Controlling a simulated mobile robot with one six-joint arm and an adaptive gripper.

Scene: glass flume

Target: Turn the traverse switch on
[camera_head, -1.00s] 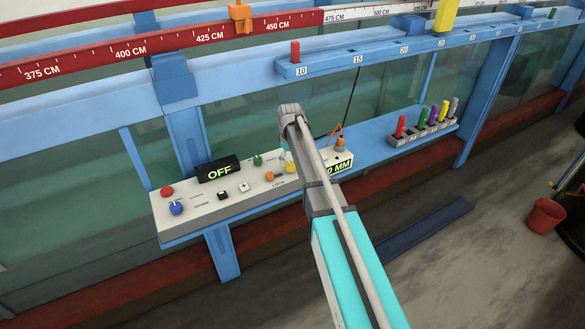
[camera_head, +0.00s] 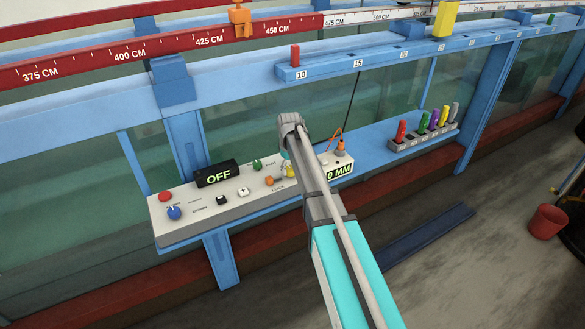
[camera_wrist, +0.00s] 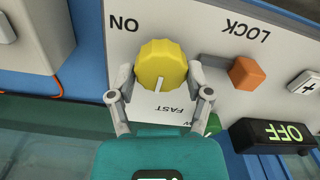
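The control panel (camera_head: 170,232) is a sloping white box on the blue ledge. Its display (camera_head: 217,174) reads OFF; in the wrist view the display (camera_wrist: 275,134) appears upside down. A round yellow knob (camera_wrist: 162,62) with a white pointer line sits near the word ON. The line points down in the wrist view, away from ON. My gripper (camera_wrist: 160,74) is open, with one finger on each side of the yellow knob. The left finger stands slightly apart; I cannot tell whether the right one touches. In the head view my arm mostly hides the knob and the gripper.
An orange knob (camera_wrist: 244,73) by LOCK and a green knob (camera_wrist: 213,123) are close to the right finger. A red button (camera_head: 165,196) and blue knob (camera_head: 174,212) are at the panel's left end. A 0 MM display (camera_head: 339,170) is at its right end.

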